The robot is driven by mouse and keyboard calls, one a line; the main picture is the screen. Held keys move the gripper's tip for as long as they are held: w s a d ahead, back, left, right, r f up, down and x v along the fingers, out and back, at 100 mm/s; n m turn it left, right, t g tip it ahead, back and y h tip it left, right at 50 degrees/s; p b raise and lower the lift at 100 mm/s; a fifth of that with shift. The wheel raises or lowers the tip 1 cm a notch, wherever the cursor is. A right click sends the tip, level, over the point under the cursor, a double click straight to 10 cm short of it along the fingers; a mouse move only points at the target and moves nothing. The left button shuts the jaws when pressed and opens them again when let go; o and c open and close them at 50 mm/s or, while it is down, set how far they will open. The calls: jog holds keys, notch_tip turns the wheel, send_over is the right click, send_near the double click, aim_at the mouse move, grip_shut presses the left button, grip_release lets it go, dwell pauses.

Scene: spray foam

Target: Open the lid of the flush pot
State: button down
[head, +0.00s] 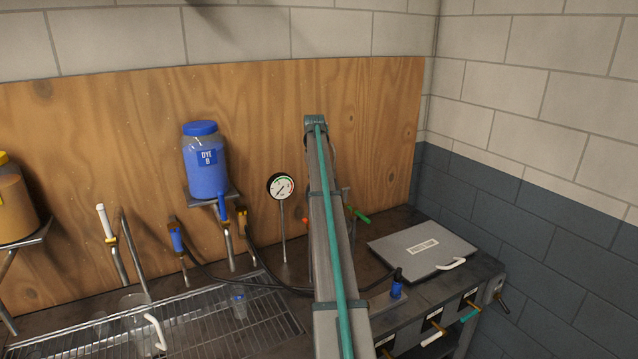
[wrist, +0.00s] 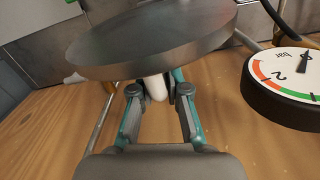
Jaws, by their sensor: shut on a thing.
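In the wrist view, my gripper (wrist: 159,92) has its two fingers on either side of a white handle (wrist: 154,86) and is shut on it. The handle's far end is hidden under a round grey metal disc (wrist: 150,40), which looks like the flush pot's lid. The disc fills the upper middle of that view, close beyond the fingertips. I cannot tell whether it rests on the pot or is lifted clear. In the head view, my arm hides the gripper, the disc and the pot.
A pressure gauge (head: 281,187) stands left of my arm and is close at right in the wrist view (wrist: 287,88). A blue dye jar (head: 206,168) sits on a shelf. A flat square grey cover (head: 400,255) lies at right. A wire rack (head: 210,325) is at lower left.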

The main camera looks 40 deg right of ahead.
jog(key=c, duration=1.2)
grip_release()
jog(key=shift+r, duration=0.1)
jog(key=r, duration=1.2)
jog(key=shift+w+d, duration=0.1)
jog(key=shift+w, duration=0.25)
jog(key=shift+f, duration=0.1)
